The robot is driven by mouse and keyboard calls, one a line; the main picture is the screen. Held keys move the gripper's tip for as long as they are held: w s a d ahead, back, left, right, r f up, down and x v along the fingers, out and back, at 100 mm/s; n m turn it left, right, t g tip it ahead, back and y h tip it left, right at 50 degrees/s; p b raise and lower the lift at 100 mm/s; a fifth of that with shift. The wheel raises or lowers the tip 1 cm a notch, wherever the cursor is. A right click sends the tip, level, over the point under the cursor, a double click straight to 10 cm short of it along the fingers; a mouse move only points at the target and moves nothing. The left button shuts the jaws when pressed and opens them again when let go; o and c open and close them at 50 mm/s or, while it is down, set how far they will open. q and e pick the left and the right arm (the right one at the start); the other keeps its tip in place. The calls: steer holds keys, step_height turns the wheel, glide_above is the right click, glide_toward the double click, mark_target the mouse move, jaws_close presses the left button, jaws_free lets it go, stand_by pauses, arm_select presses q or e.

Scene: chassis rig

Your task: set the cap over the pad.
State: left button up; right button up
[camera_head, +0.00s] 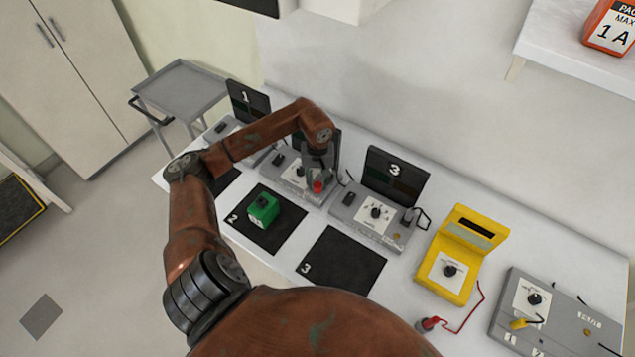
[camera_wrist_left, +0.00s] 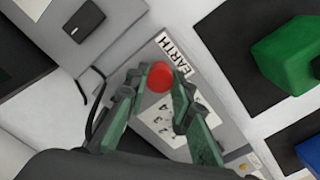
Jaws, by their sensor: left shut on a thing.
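A red round cap (camera_head: 318,187) is at the fingertips of my left gripper (camera_head: 319,174), over the right part of the grey station 2 unit (camera_head: 291,178). In the left wrist view the red cap (camera_wrist_left: 160,76) sits between the two green-grey fingers of the gripper (camera_wrist_left: 157,88), which is shut on it. An EARTH label (camera_wrist_left: 176,58) lies right beside the cap in that view. I cannot make out a pad under the cap; the cap and fingers hide that spot. I cannot tell whether the cap touches the unit. My right gripper is not in view.
A green block (camera_head: 263,210) stands on black mat 2 (camera_head: 285,232). Mat 3 (camera_head: 342,262) is bare. The station 3 unit (camera_head: 372,219), a yellow meter (camera_head: 447,270) and a grey box (camera_head: 556,317) with leads stand to the right. A grey trolley (camera_head: 180,88) is at the back left.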

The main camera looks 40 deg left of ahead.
arm_select(q)
steer(key=shift+f+b, duration=0.35)
steer(key=shift+f, duration=0.1)
steer(key=o, duration=0.8)
steer(key=shift+r, duration=0.2)
step_height(320, 180, up, 12)
steer(key=shift+f, duration=0.15)
stand_by(0.4)
